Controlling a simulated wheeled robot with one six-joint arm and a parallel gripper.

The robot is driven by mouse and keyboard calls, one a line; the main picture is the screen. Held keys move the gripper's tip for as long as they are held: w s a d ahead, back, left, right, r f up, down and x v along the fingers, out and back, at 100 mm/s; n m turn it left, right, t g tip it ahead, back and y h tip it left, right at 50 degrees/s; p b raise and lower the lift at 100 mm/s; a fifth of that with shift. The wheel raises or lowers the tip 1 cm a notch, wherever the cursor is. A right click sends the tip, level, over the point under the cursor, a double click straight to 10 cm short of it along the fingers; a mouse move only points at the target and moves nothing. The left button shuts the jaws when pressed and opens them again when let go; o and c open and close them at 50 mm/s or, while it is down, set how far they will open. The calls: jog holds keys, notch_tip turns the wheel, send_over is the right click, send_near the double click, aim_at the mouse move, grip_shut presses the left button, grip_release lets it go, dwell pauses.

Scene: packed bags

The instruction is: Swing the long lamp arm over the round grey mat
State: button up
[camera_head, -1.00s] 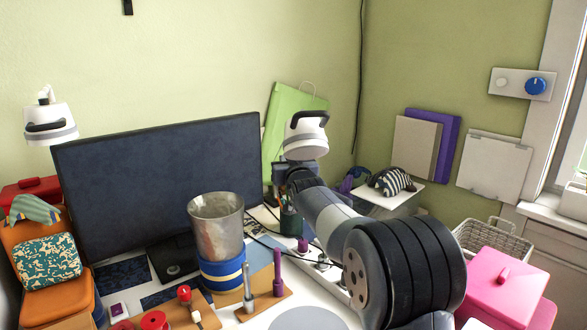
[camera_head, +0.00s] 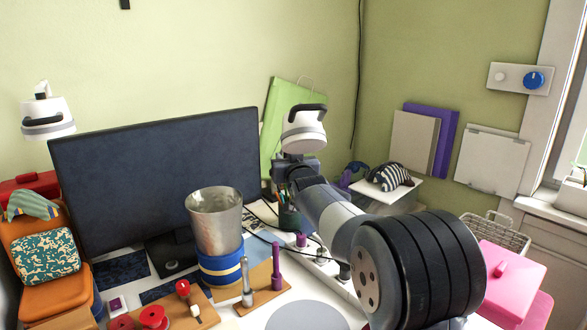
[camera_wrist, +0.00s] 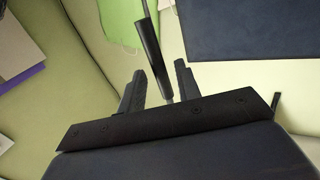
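The round grey mat (camera_head: 305,316) lies on the white desk at the bottom edge, partly cut off. One white lamp head with a black handle (camera_head: 303,130) is at centre, just above my gripper (camera_head: 294,168). A second white lamp head (camera_head: 47,118) is at the far left, above the monitor's corner. The lamp arms are mostly hidden, so I cannot tell which is longer. In the wrist view my gripper (camera_wrist: 158,82) has its fingers apart. A black bar (camera_wrist: 149,50), probably the lamp handle, reaches toward the gap between them; I cannot tell whether it touches.
A large monitor (camera_head: 155,180) stands behind a metal bin (camera_head: 215,218). Wooden boards with upright pegs (camera_head: 277,262) stand left of the mat. A pink box (camera_head: 508,285) and a wicker basket (camera_head: 495,235) are at right. A striped bag (camera_head: 390,177) sits behind my arm.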

jog(key=s+d, duration=0.1)
jog(key=s, duration=0.7)
jog(key=shift+s+d+b, duration=0.15)
jog(key=shift+s+b, duration=0.1)
jog(key=shift+b, duration=0.1)
jog(key=w, duration=0.3)
jog(key=w+a+p, duration=0.1)
jog(key=w, duration=0.7)
jog(key=shift+a, duration=0.25)
jog(key=shift+d, duration=0.1)
jog(key=shift+s, duration=0.15)
